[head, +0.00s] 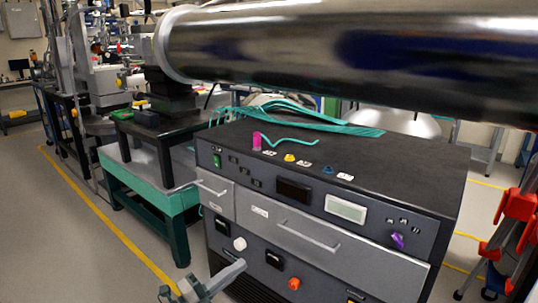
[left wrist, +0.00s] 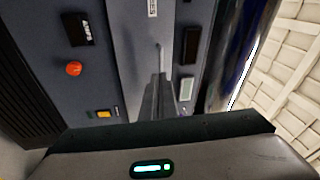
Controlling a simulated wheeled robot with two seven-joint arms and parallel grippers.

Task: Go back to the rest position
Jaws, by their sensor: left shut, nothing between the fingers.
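My left gripper (head: 238,266) shows at the bottom of the head view, low in front of the dark instrument cabinet (head: 420,185). Its fingers are together with nothing between them. In the left wrist view the shut fingers (left wrist: 158,82) point toward the cabinet front (left wrist: 125,60), with its drawers, buttons and displays. I cannot tell how far the fingertips are from the cabinet. My right gripper is in neither view.
A large shiny metal tube (head: 350,50) crosses above the cabinet. Teal cables and a magenta cylinder (head: 257,141) lie or stand on the cabinet top. A green-framed table (head: 150,180) is left of it. A red-and-grey stand (head: 518,205) is at right. Floor at left is clear.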

